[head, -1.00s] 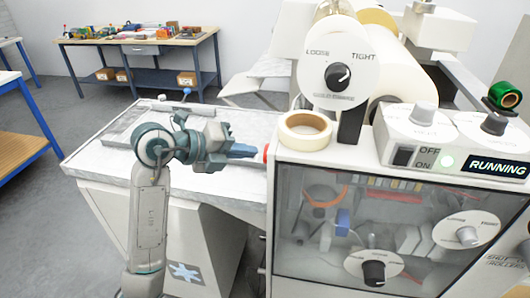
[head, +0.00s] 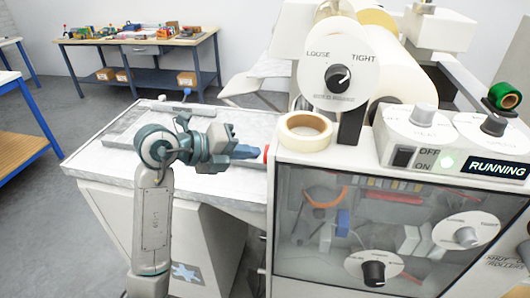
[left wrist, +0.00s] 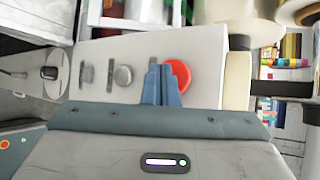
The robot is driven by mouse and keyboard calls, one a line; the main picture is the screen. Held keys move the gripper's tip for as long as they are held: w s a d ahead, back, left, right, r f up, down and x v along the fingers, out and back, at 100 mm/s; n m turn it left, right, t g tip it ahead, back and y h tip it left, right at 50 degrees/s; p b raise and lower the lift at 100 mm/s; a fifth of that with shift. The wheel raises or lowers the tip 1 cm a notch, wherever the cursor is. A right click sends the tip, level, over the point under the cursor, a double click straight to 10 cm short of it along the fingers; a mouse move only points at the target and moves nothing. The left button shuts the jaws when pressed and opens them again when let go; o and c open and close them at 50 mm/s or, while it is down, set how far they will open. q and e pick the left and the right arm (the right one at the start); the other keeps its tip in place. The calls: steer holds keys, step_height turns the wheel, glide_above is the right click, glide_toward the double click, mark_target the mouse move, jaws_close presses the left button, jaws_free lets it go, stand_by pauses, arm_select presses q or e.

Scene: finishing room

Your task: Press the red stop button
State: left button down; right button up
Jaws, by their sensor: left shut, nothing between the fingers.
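The red stop button (head: 266,153) shows as a small red edge on the left side of the white machine in the head view. In the left wrist view the round red button (left wrist: 180,75) stands on a pale panel. My left gripper (head: 258,152) is shut and empty, its blue fingers pointing right at the button. In the left wrist view the closed fingertips (left wrist: 161,70) overlap the button's left edge. I cannot tell whether they touch it. My right gripper is not in view.
The machine's display (head: 497,168) reads RUNNING beside a lit green light. A tape roll (head: 305,143) lies on the machine top. Grey knobs (left wrist: 123,76) sit left of the button in the wrist view. A workbench (head: 140,40) stands far behind.

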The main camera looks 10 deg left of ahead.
arm_select(q)
steer(key=shift+d, duration=0.55)
stand_by(0.8)
steer(key=shift+a, duration=0.85)
steer(key=a, duration=0.5)
steer(key=shift+w, duration=0.1)
stand_by(0.7)
